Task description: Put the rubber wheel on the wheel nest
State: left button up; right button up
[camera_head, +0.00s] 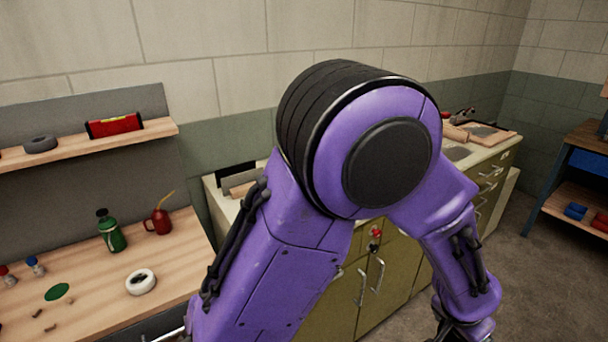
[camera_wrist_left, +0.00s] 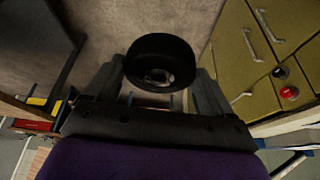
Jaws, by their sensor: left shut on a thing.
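My left gripper (camera_wrist_left: 160,78) is shut on a black round wheel with a pale metal hub (camera_wrist_left: 158,62), which I take for the rubber wheel. The wheel sits between the two grey fingers, with floor behind it. In the head view my purple left arm bends over the middle, and its wrist reaches the bottom edge at the lower right. The fingers and wheel are hidden there. I cannot pick out the wheel nest in either view. My right gripper is not in view.
A wooden workbench (camera_head: 90,310) at left bears a white ring (camera_head: 140,281), a green bottle (camera_head: 111,230), a red oil can (camera_head: 159,220) and a green disc (camera_head: 56,292). Olive cabinets (camera_head: 385,280) stand behind my arm. A blue-framed rack (camera_head: 562,180) is at right. Floor (camera_head: 540,265) is clear between.

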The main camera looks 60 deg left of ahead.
aim_at(53, 314)
jog(key=k, duration=0.95)
jog(key=u, duration=2.05)
jog(key=i, duration=0.1)
jog(key=u, duration=0.15)
